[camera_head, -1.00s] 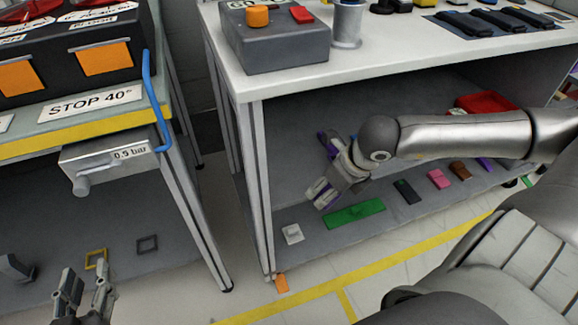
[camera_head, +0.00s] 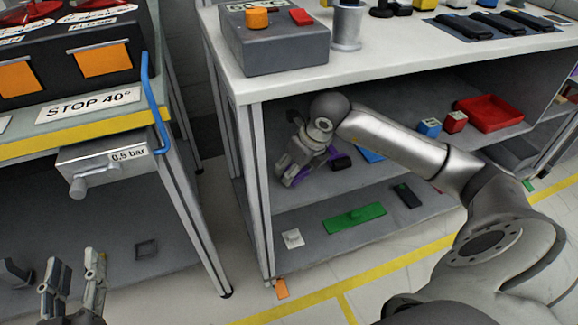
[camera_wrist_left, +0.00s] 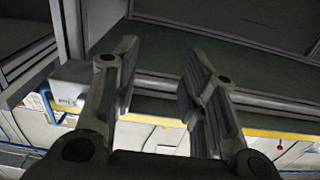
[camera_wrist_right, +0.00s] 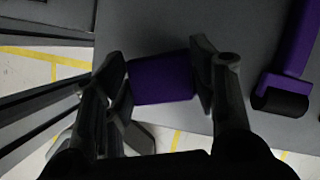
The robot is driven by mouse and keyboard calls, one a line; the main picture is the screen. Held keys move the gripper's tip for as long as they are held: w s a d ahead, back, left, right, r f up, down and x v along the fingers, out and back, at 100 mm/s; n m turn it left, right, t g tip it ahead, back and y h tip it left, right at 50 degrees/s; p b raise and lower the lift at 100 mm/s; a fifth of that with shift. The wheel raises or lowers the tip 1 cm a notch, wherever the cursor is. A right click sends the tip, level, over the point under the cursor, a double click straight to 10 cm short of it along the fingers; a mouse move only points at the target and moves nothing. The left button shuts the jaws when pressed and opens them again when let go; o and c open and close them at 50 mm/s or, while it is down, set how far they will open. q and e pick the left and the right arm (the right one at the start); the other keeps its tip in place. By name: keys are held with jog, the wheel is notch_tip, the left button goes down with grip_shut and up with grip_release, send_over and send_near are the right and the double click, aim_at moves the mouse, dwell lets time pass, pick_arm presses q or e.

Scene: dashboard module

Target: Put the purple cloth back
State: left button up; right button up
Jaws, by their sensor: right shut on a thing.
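My right gripper (camera_head: 291,176) is at the left end of the middle shelf (camera_head: 375,185) under the white-topped table. It is shut on the purple cloth (camera_wrist_right: 162,78), a flat purple square between its fingers in the right wrist view. In the head view the gripper mostly hides the cloth. I cannot tell whether the cloth touches the shelf. A purple thing with a black end (camera_wrist_right: 292,60) lies just to the right of it. My left gripper (camera_head: 73,275) is open and empty at the lower left; its spread fingers also show in the left wrist view (camera_wrist_left: 158,85).
The middle shelf also holds a blue cube (camera_head: 429,127), a red cube (camera_head: 455,122) and a red tray (camera_head: 492,113). A green plate (camera_head: 354,218) and a white piece (camera_head: 292,239) lie on the lower shelf. A table leg (camera_head: 259,190) stands close left of my right gripper.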

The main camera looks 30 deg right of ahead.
jog(key=shift+w+a, duration=0.25)
jog(key=shift+w, duration=0.8)
jog(key=shift+f+b, duration=0.35)
jog(key=shift+f, duration=0.35)
pick_arm(q)
jog(key=r, duration=0.1)
jog(key=r+t, duration=0.1)
jog(key=r+t+h, duration=0.1)
jog(key=shift+d+r, duration=0.25)
jog(key=shift+r, duration=0.1)
pick_arm(e)
jog(key=shift+f, duration=0.1)
jog(key=o, duration=1)
jog(key=shift+c, duration=0.2)
pick_arm(q)
jog(key=shift+s+r, duration=0.1)
jog(key=shift+r, duration=0.15)
jog(key=shift+f, duration=0.1)
